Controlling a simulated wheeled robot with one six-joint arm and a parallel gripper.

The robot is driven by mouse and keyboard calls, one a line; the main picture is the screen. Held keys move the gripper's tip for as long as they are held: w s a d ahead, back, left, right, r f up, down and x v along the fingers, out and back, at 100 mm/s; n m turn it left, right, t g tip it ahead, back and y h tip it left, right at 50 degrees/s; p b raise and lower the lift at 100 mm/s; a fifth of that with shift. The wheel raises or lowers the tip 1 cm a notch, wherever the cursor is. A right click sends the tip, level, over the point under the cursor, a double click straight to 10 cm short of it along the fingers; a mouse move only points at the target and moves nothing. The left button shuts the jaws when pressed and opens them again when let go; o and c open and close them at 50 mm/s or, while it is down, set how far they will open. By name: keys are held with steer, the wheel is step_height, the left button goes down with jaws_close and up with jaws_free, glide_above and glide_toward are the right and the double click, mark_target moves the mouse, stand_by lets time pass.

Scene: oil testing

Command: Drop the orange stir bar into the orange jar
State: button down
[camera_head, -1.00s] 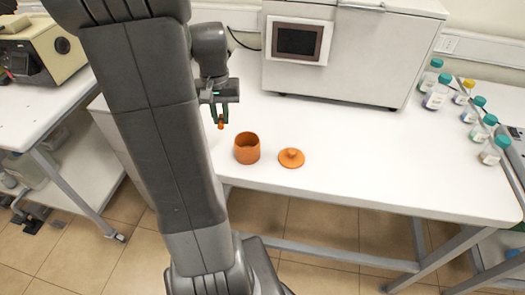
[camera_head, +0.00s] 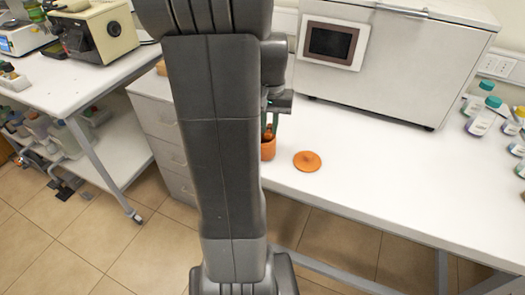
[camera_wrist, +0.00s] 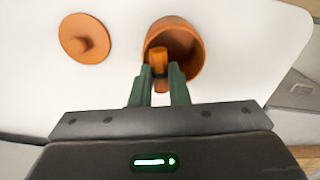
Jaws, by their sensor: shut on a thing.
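My gripper (camera_wrist: 159,88) is shut on the orange stir bar (camera_wrist: 158,58), held between its green fingers. In the wrist view the bar shows in front of the open mouth of the orange jar (camera_wrist: 190,40). In the head view the stir bar (camera_head: 268,130) is at or just over the rim of the jar (camera_head: 268,150). I cannot tell whether its tip is below the rim. My arm hides the left part of the jar there. The orange lid (camera_head: 307,161) lies on the table right of the jar, knob up; it also shows in the wrist view (camera_wrist: 86,38).
The white table (camera_head: 390,180) is bare to the right of the lid. A large white machine (camera_head: 400,60) with a screen stands behind. Several capped bottles (camera_head: 483,118) stand at the far right. A drawer unit (camera_head: 160,125) is left of my arm.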

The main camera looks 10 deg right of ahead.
steer(key=shift+f, duration=0.15)
steer(key=c, duration=1.3)
jaws_free()
step_height(320, 180, up, 14)
steer(key=shift+p, duration=0.35)
steer(key=shift+f, duration=0.2)
step_height(320, 180, down, 13)
steer(key=shift+f+b, duration=0.1)
steer(key=shift+b, duration=0.2)
step_height(320, 180, up, 4)
steer(key=p, duration=0.4)
